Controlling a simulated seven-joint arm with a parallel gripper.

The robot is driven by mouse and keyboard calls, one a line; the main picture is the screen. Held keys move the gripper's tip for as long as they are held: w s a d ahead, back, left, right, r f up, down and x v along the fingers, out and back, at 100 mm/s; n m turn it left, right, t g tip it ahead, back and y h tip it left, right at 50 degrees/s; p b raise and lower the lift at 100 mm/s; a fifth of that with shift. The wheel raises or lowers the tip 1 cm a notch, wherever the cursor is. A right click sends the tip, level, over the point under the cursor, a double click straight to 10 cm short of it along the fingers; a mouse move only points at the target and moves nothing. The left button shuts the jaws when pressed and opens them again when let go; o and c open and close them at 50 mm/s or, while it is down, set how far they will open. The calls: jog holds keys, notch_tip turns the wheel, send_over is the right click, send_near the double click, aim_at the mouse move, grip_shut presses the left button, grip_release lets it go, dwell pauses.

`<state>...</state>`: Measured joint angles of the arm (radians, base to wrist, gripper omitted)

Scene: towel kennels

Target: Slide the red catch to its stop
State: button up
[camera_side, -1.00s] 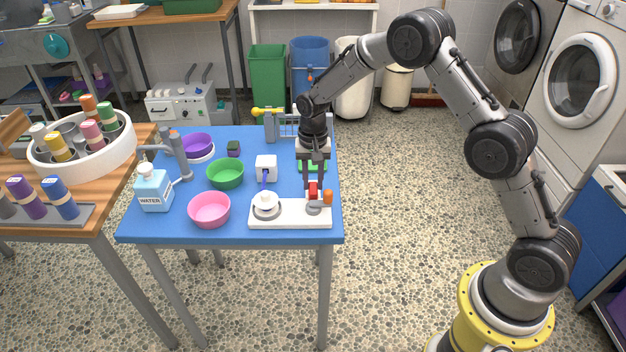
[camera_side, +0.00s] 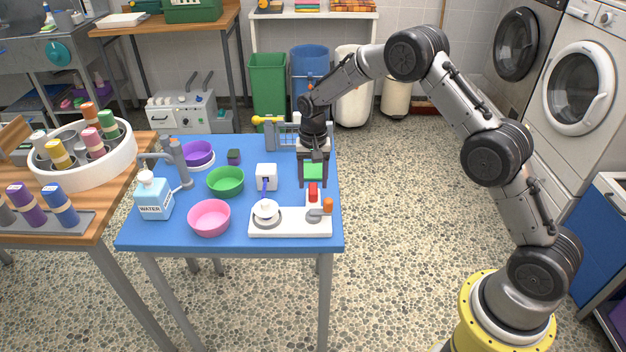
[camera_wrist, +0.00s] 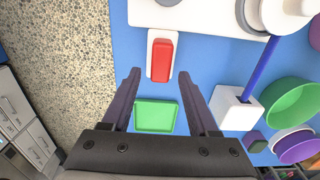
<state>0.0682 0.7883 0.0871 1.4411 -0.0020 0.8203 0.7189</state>
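The track's stop cannot be made out clearly.
A green square (camera_side: 313,172) lies behind the catch. An orange knob (camera_side: 328,204) stands just right of it, and a round white knob (camera_side: 266,209) on the plate's left. A white block (camera_side: 266,176) and bowls stand farther left. The table's right edge is close.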

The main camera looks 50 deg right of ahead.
aim_at(313, 184)
notch_tip(313, 184, up, 14)
dwell(0.6)
jog(key=shift+f, duration=0.1)
